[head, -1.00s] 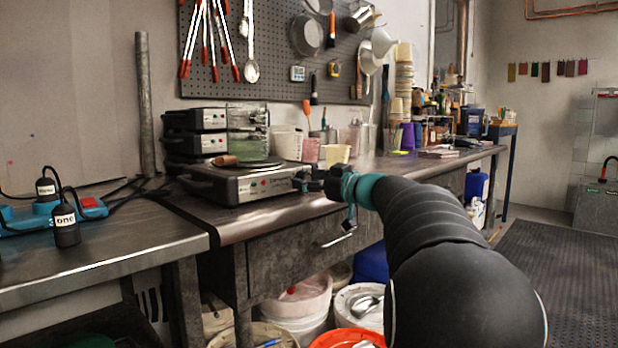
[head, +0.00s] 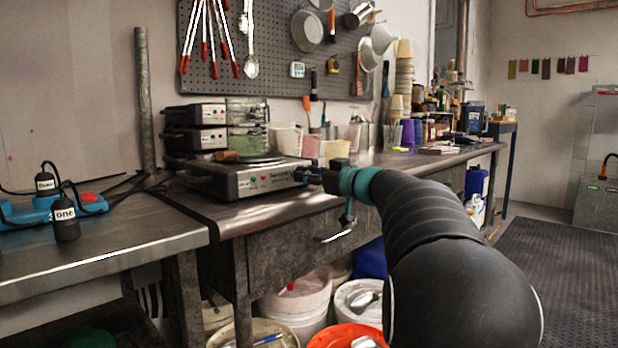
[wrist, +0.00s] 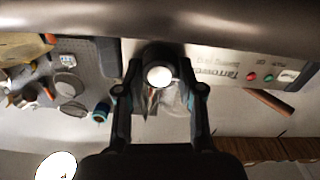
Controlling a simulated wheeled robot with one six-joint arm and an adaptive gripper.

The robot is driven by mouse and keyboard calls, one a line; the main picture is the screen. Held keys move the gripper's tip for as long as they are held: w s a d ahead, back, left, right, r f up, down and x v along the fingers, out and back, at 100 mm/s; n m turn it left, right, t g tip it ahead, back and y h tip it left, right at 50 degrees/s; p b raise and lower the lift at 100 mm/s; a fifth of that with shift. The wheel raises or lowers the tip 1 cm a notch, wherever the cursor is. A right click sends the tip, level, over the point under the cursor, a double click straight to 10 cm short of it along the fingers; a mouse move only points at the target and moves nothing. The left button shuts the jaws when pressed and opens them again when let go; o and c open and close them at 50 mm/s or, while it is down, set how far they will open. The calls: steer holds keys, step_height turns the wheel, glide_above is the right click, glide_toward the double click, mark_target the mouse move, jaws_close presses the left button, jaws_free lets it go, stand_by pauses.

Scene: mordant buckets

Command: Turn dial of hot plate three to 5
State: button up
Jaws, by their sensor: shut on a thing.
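The hot plate (head: 250,186) sits on the dark workbench, its metal front panel facing out with a green and a red light. Its panel (wrist: 226,66) shows upside down in the wrist view, with partly readable lettering. My gripper (head: 312,175) is at the right end of this panel. In the wrist view its two fingers are closed around the sides of a round dial (wrist: 160,77) with a bright, washed-out face. The dial's numbers and pointer cannot be read. In the head view the gripper hides the dial. I cannot read a number three on this hot plate.
Two more hot plates (head: 196,114) are stacked behind on the left. Beakers and cups stand behind on the bench. A drawer handle (head: 338,236) hangs below my gripper, and buckets (head: 300,300) fill the space under the bench. A blue power strip (head: 92,202) lies at left.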

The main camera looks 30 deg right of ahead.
steer(key=m+b, duration=0.1)
steer(key=m, duration=0.1)
steer(key=m+b, duration=0.1)
steer(key=b, duration=0.1)
steer(key=shift+f+m, duration=0.2)
steer(key=shift+m, duration=0.2)
steer(key=m+b, duration=0.2)
steer(key=m, duration=0.2)
steer(key=shift+d+r+m, duration=0.1)
steer(key=shift+m, duration=0.2)
steer(key=m, duration=0.4)
steer(key=m+p, duration=0.1)
steer(key=m, duration=0.4)
steer(key=m+p, duration=0.1)
steer(key=m, duration=0.3)
steer(key=shift+m+p, duration=0.3)
steer(key=shift+p, duration=0.05)
steer(key=m+p, duration=0.2)
steer(key=m, duration=0.2)
steer(key=shift+m+p, duration=0.3)
steer(key=shift+p, duration=0.05)
steer(key=m+p, duration=0.3)
steer(key=m, duration=0.1)
steer(key=m+p, duration=0.3)
steer(key=m, duration=0.1)
steer(key=shift+m, duration=0.3)
steer(key=shift+f+p, duration=0.25)
steer(key=shift+p, duration=0.05)
